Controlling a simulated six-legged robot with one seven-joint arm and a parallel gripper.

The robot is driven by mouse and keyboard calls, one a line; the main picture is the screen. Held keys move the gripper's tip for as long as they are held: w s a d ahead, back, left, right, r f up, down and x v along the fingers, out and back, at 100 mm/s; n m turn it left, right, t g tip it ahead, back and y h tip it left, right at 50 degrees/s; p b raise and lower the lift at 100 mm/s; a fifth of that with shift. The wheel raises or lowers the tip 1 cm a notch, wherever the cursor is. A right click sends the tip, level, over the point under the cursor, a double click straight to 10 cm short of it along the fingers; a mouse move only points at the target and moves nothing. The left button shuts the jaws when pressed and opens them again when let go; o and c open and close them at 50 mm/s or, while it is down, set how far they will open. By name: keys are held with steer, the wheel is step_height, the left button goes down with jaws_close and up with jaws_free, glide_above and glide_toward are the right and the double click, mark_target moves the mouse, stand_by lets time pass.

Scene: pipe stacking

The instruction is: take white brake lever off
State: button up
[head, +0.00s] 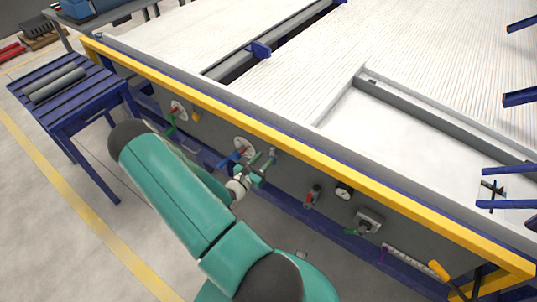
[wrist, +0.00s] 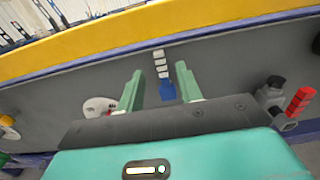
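The white brake lever (wrist: 160,61) shows in the wrist view as a white, ribbed grip above a blue part (wrist: 167,91), against the grey side panel. My gripper (wrist: 159,69) is open, with its two green fingers apart, one on each side of the lever in the picture. I cannot tell how much depth is left between the fingers and the lever. In the head view my gripper (head: 262,165) is close to the panel under the yellow rail, and the lever is hard to make out there.
A red ribbed handle (wrist: 300,101) is to the right and a white disc (wrist: 98,106) to the left in the wrist view. The yellow rail (head: 262,131) runs above the panel.

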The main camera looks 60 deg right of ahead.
mark_target(271, 151)
steer(key=shift+s+d, duration=0.15)
steer(key=shift+d, duration=0.75)
steer(key=shift+s+d, duration=0.15)
steer(key=shift+d, duration=0.75)
steer(key=shift+c, duration=0.2)
jaws_close()
